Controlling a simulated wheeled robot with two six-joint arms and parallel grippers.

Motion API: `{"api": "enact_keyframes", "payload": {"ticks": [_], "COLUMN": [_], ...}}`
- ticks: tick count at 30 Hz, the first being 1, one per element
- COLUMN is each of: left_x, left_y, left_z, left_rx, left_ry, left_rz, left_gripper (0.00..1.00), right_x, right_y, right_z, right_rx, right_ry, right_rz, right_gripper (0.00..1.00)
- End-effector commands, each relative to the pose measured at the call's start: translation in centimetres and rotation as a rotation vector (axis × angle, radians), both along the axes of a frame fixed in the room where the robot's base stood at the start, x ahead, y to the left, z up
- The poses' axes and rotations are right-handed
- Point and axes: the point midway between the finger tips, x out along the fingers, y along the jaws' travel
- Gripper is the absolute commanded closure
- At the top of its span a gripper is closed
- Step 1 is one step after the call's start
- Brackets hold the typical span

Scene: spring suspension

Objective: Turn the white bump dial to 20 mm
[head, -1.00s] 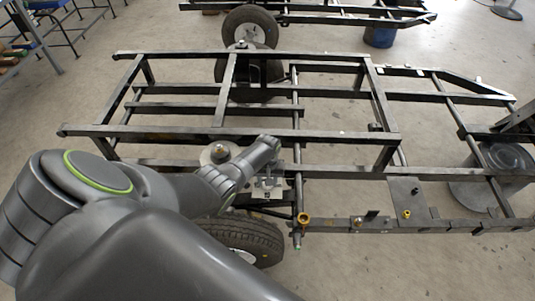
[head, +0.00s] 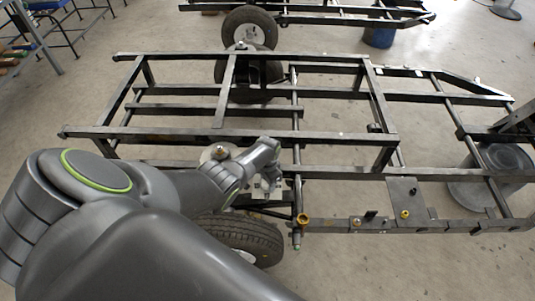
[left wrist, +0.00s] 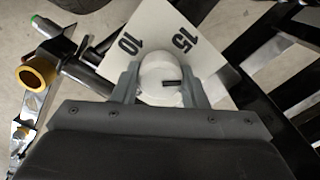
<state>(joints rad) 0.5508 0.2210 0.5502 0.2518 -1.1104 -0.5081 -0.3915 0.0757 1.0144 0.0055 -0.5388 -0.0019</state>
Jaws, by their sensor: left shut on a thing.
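The white bump dial (left wrist: 157,70) shows in the left wrist view, a round white knob with a short black mark on its right part. It sits over a white scale plate (left wrist: 160,30) printed with 10 on the left and 15 on the right; no other number shows. My left gripper (left wrist: 160,82) is shut on the dial, one finger on each side of it. In the head view my left wrist (head: 262,157) is over the near side of the dark frame, and part of a pale plate (head: 268,190) shows under it. The dial is hidden there. My right gripper is not in view.
The dark trailer frame (head: 345,170) surrounds the work spot. A tyre (head: 245,235) stands just below my left wrist. A brass-coloured ring (head: 303,219) is on the near rail to the right. A metal bin (head: 490,180) stands at the right.

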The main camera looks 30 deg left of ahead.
Motion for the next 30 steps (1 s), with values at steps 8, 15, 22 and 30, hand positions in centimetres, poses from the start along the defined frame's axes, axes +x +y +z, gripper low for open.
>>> {"api": "enact_keyframes", "payload": {"ticks": [8, 15, 22, 30], "left_x": [-0.03, -0.05, -0.06, -0.06], "left_y": [-0.05, -0.07, -0.08, -0.08], "left_z": [0.02, 0.01, 0.02, 0.03], "left_rx": [-0.001, -0.001, -0.001, -0.002], "left_ry": [0.0, 0.001, 0.001, 0.0], "left_rz": [-0.263, -0.483, -0.654, -0.777], "left_gripper": [0.84, 0.84, 0.84, 0.84], "right_x": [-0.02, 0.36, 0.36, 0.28], "right_y": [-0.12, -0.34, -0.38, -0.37], "right_z": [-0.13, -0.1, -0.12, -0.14], "right_rx": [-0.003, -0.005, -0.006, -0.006], "right_ry": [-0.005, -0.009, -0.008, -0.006], "right_rz": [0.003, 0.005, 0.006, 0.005], "right_gripper": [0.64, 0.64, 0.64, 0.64]}}
